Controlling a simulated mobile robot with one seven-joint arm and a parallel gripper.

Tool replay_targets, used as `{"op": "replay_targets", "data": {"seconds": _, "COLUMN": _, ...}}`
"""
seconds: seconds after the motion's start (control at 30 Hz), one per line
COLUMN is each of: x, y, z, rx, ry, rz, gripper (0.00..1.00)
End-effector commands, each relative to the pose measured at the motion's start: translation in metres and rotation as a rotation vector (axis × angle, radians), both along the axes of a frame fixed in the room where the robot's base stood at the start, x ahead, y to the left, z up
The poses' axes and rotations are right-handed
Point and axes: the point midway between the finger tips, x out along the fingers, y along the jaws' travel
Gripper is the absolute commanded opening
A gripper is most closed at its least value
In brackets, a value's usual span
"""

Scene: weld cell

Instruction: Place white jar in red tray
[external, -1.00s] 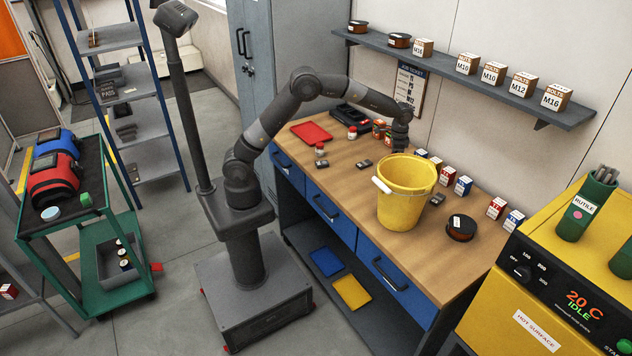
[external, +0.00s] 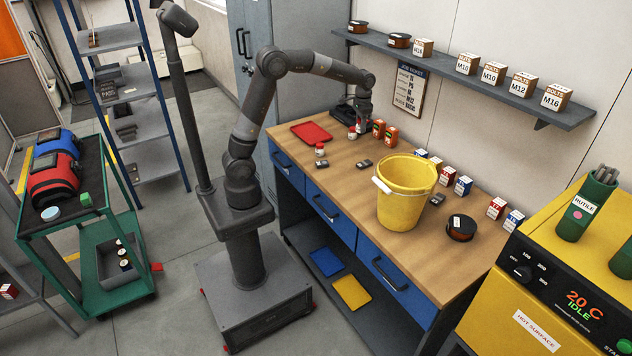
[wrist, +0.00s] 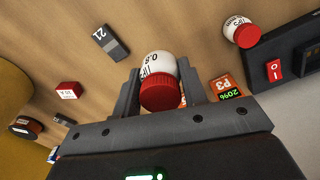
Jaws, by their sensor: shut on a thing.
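My gripper (external: 363,128) is low over the back of the workbench. In the wrist view its fingers (wrist: 160,90) are shut on a white jar (wrist: 158,66) with a red lid, marked 0.8 TIPS. The lid faces the camera. Whether the jar's base touches the bench is hard to tell. The red tray (external: 312,132) lies flat and empty at the bench's left end, left of my gripper; it is outside the wrist view. Another white jar (external: 320,151) with a red lid stands just in front of the tray. A similar jar (wrist: 240,30) shows in the wrist view.
A black device (external: 343,112) stands at the back, between tray and gripper. Orange batteries (external: 391,135) stand right of the gripper. A yellow bucket (external: 402,205) fills the bench's middle. Small dark blocks (external: 364,163) lie in front. A shelf (external: 470,82) runs above.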

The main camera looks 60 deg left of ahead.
Motion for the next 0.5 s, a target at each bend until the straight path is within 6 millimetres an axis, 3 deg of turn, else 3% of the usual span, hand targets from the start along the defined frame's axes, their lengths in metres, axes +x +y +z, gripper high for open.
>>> {"op": "replay_targets", "data": {"seconds": 0.03, "x": -0.013, "y": 0.026, "z": 0.003, "rx": -0.001, "ry": -0.002, "rz": 0.056, "gripper": 0.15}}
{"op": "replay_targets", "data": {"seconds": 0.2, "x": -0.058, "y": 0.093, "z": 0.004, "rx": -0.001, "ry": -0.002, "rz": 0.224, "gripper": 0.15}}
{"op": "replay_targets", "data": {"seconds": 0.33, "x": -0.089, "y": 0.127, "z": 0.002, "rx": -0.001, "ry": -0.001, "rz": 0.323, "gripper": 0.15}}
{"op": "replay_targets", "data": {"seconds": 0.5, "x": -0.113, "y": 0.148, "z": 0.0, "rx": 0.0, "ry": 0.0, "rz": 0.396, "gripper": 0.15}}
